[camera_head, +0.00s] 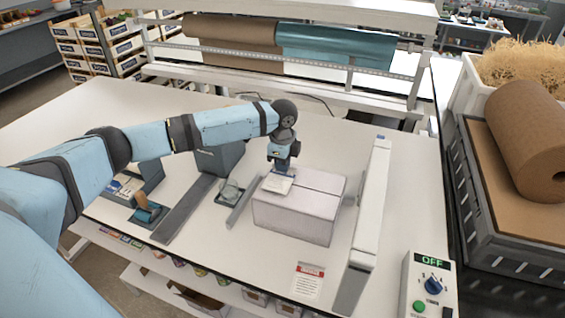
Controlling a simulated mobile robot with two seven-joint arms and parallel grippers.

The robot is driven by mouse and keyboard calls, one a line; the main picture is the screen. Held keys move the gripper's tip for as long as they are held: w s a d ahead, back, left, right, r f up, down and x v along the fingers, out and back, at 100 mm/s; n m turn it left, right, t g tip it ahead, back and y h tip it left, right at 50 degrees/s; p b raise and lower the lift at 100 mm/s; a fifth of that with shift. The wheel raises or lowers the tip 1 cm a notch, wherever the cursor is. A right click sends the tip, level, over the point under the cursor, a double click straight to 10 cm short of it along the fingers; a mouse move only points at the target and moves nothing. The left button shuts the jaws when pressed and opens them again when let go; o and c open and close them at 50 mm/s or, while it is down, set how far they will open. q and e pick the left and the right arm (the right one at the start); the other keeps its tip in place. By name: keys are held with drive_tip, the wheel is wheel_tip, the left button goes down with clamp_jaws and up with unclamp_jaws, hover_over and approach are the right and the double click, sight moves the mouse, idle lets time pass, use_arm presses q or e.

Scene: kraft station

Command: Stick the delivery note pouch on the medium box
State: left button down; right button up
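The medium box (292,217), pale and closed, stands on the white table in the middle of the view. A small whitish flat piece, which looks like the delivery note pouch (277,184), is at the left part of the box top. My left gripper (281,171) points down right above this piece, over the box's left end. Its fingertips are small and partly merge with the piece, so I cannot tell whether they grip it or only touch it. My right gripper is not in view.
A long white rail (371,210) stands right of the box. A control box (429,285) reading OFF is at the front right. A tape dispenser (146,213) sits at the left. A red-and-white card (308,281) lies in front.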

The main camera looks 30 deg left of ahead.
use_arm(q)
drive_tip(key=shift+f, duration=0.45)
idle(0.6)
drive_tip(key=c, duration=1.8)
unclamp_jaws()
drive_tip(key=o, duration=0.5)
drive_tip(key=shift+r, duration=0.15)
drive_tip(key=shift+r+p, duration=0.45)
drive_tip(key=shift+r, duration=1.7)
